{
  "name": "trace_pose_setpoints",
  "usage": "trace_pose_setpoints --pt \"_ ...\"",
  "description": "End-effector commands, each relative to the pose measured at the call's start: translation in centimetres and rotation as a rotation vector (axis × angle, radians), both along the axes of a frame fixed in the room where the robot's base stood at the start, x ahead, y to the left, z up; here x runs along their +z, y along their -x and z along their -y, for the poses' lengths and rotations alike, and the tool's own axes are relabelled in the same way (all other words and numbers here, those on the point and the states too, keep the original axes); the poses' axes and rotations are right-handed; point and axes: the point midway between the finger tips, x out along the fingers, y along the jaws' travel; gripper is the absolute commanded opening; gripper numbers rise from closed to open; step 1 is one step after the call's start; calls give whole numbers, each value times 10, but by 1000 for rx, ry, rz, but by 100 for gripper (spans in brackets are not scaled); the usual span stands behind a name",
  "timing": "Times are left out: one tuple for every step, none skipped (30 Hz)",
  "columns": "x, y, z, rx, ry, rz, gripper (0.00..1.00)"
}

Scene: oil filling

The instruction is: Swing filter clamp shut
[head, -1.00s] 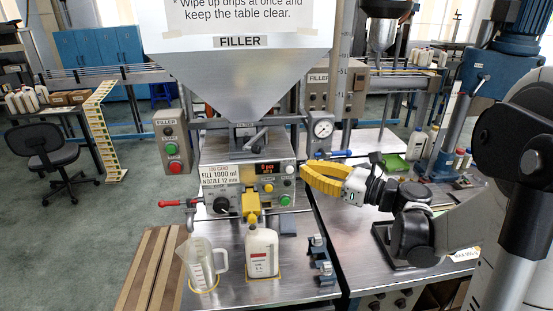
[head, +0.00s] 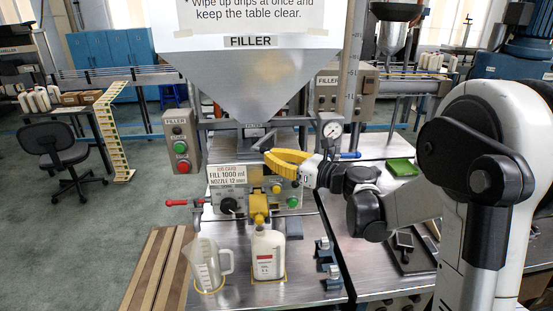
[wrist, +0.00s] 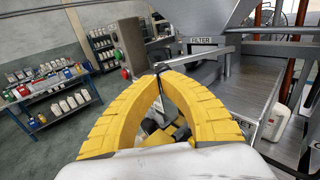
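The filter clamp's grey lever (head: 264,142) is under the hopper, on top of the filler housing. In the wrist view the lever (wrist: 195,55) runs left from below the FILTER label, and its free end is just beyond my fingertips. My gripper (head: 267,155) has yellow fingers and comes in from the right, in front of the filler. In the wrist view its fingertips (wrist: 160,73) come together with no clear gap, and nothing shows held between them. I cannot tell whether the tips touch the lever. The clamp's seat is partly hidden.
A clear measuring jug (head: 207,265) and a white bottle (head: 268,254) stand on the table below the nozzle. A pressure gauge (head: 332,130) is right of the filter. The red-handled valve (head: 180,202) sticks out left of the panel.

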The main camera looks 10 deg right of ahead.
Motion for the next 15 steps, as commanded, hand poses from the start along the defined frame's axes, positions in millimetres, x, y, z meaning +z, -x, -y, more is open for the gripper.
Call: trace_pose_setpoints --pt "0 0 0 0 0 0 0" --pt "0 0 0 0 0 0 0" --pt "0 0 0 0 0 0 0" --pt "0 0 0 0 0 0 0" --pt "0 0 0 0 0 0 0" --pt "0 0 0 -1 0 0 0" --pt "0 0 0 -1 0 0 0" --pt "0 0 -1 -3 0 0 0" --pt "0 0 -1 -7 0 0 0" --pt "0 0 -2 -11 0 0 0" --pt "0 0 -3 -16 0 0 0" --pt "0 0 -5 -25 0 0 0" --pt "0 0 -7 -33 0 0 0" --pt "0 -1 -8 -40 0 0 0" --pt "0 -1 -8 -49 0 0 0"
